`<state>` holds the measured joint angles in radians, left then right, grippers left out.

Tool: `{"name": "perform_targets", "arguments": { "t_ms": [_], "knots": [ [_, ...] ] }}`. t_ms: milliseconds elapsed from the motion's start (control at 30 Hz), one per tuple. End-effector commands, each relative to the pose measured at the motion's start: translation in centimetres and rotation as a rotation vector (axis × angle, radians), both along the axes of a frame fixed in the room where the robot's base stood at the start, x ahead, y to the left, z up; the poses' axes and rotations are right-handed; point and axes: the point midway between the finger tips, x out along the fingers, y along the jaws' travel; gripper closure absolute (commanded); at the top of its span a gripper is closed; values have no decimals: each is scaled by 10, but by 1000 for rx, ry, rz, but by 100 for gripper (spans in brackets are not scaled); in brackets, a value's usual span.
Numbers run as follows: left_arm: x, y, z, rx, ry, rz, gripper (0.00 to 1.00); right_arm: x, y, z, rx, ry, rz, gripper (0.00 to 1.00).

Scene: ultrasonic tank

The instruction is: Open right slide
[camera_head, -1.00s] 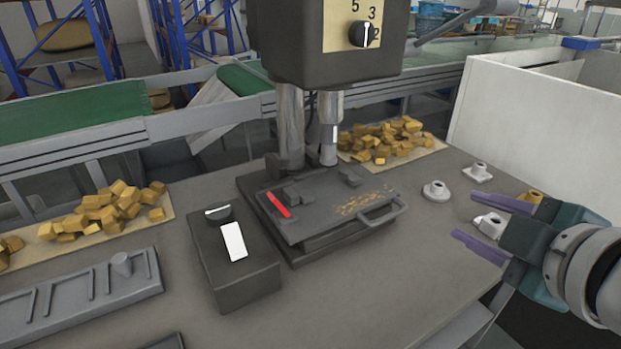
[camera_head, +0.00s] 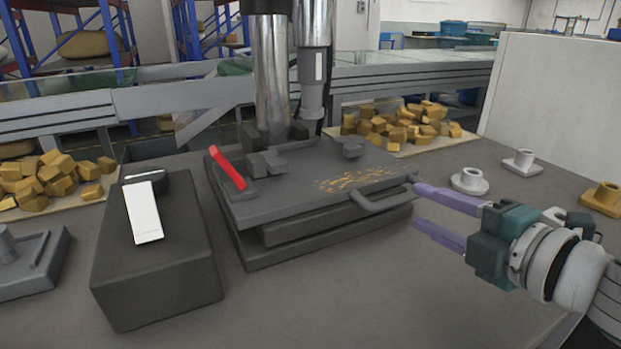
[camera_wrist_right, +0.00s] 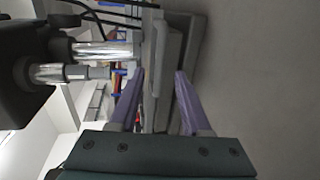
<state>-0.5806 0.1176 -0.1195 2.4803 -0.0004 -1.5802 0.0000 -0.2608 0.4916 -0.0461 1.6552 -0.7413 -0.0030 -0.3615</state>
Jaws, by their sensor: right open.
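The flat grey slide plate (camera_head: 300,200) lies on a dark base under the machine's column. It has yellow chips on its right part and a loop handle (camera_head: 375,203) at its right edge. My right gripper (camera_head: 417,206) has its two purple fingers apart, one above the other, pointing left at the handle. The fingertips are just right of the handle, with no clear contact. In the right wrist view, the open fingers (camera_wrist_right: 159,74) flank the grey handle and plate edge (camera_wrist_right: 166,55) ahead. My left gripper is not in view.
A dark control box (camera_head: 158,250) with a white switch stands left of the plate. Metal columns (camera_head: 272,75) rise behind it. Yellow blocks (camera_head: 405,125) lie on a board behind. Small flanged parts (camera_head: 469,181) stand at the right. The table front is clear.

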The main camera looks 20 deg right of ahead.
Motion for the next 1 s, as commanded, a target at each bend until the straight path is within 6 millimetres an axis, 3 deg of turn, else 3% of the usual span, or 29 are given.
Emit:
{"name": "perform_targets", "arguments": {
  "t_ms": [100,300,733,1000],
  "knots": [
    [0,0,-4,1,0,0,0,22,1,-5,-1,-3,-1,52],
    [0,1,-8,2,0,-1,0,47,4,-11,1,-1,-1,52],
    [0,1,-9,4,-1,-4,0,56,4,-12,1,1,-1,52],
    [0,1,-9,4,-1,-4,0,56,4,-12,1,0,-1,82]
  ]
}}
